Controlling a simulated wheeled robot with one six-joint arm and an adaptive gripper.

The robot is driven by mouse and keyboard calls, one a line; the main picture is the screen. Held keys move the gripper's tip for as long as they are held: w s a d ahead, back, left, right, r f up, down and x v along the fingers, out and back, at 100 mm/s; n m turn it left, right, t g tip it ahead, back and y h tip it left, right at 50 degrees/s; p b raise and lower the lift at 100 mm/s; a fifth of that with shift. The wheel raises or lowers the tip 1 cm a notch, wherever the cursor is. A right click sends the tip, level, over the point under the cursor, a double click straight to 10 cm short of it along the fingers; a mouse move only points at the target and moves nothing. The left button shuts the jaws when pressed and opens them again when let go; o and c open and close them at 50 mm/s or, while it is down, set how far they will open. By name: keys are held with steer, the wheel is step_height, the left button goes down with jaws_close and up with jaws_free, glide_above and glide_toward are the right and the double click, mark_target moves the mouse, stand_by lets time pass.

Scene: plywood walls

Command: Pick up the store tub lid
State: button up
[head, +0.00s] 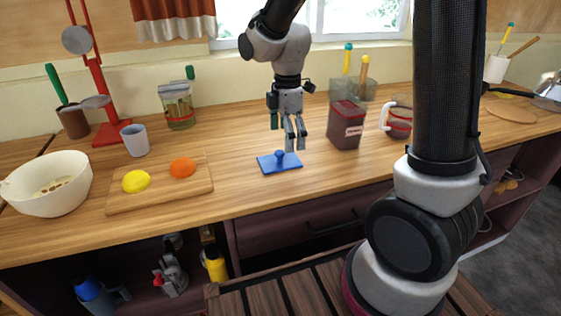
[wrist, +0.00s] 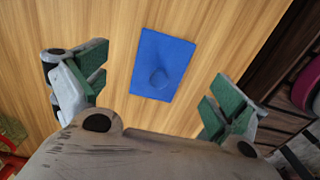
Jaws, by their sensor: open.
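The store tub lid is a flat blue rectangle with a round knob on top. It lies on the wooden counter in the head view (head: 268,165), close to the front edge. It also shows in the wrist view (wrist: 172,49), between and beyond my two fingers. My gripper (head: 295,147) is open and empty, pointing down just above the lid, with its fingertips near the knob. In the wrist view my gripper's (wrist: 155,92) green-padded fingers stand wide apart on either side of the lid. I cannot tell whether a fingertip touches it.
A dark red labelled tub (head: 346,125) stands right of the lid. A cutting board (head: 160,200) with a lemon (head: 136,181) and an orange (head: 183,167) lies to the left. A glass jar (head: 178,106) stands behind. A measuring jug (head: 398,121) is farther right.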

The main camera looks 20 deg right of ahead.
mark_target(286, 159)
steer(key=f, duration=0.5)
steer(key=shift+s+a+f, duration=0.1)
steer(key=shift+s+f, duration=0.05)
steer(key=shift+s, duration=0.1)
steer(key=c, duration=1.2)
steer(key=shift+c, duration=0.2)
